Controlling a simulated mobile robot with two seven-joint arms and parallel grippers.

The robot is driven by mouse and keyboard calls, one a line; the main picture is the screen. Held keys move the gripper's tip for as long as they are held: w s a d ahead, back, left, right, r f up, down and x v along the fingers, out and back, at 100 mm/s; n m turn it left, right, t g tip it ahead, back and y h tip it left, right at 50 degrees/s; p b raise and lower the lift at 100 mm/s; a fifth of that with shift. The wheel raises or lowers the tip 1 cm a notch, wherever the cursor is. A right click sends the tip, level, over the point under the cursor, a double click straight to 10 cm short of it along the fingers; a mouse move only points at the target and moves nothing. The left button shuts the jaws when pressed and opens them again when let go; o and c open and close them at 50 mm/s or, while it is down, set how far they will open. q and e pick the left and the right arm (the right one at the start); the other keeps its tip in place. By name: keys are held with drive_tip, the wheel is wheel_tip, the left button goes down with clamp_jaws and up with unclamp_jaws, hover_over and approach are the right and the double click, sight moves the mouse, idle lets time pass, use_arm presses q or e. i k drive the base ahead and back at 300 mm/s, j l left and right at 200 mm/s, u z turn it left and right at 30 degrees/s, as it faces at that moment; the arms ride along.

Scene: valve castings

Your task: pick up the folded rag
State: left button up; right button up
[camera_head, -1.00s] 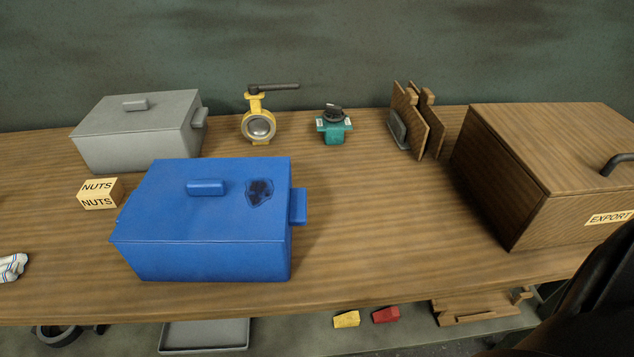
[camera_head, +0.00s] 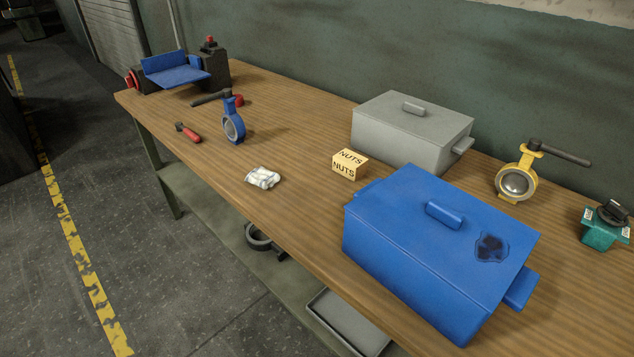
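The folded rag (camera_head: 263,177) is a small white cloth bundle lying on the wooden workbench (camera_head: 290,213), close to its front edge. It lies left of the yellow NUTS box (camera_head: 349,165) and the blue lidded box (camera_head: 430,245), apart from both. Nothing covers it. Neither of my grippers shows in the head view.
A grey lidded box (camera_head: 408,130), yellow valve (camera_head: 517,182) and green valve (camera_head: 604,228) stand behind and right. Bench around the rag is clear. Floor is open left.

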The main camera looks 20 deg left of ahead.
sight(264, 178)
drive_tip(key=i+j+z, duration=0.2)
drive_tip(key=j, duration=0.5)
drive_tip(key=j+z, duration=0.15)
drive_tip(key=j, duration=0.55)
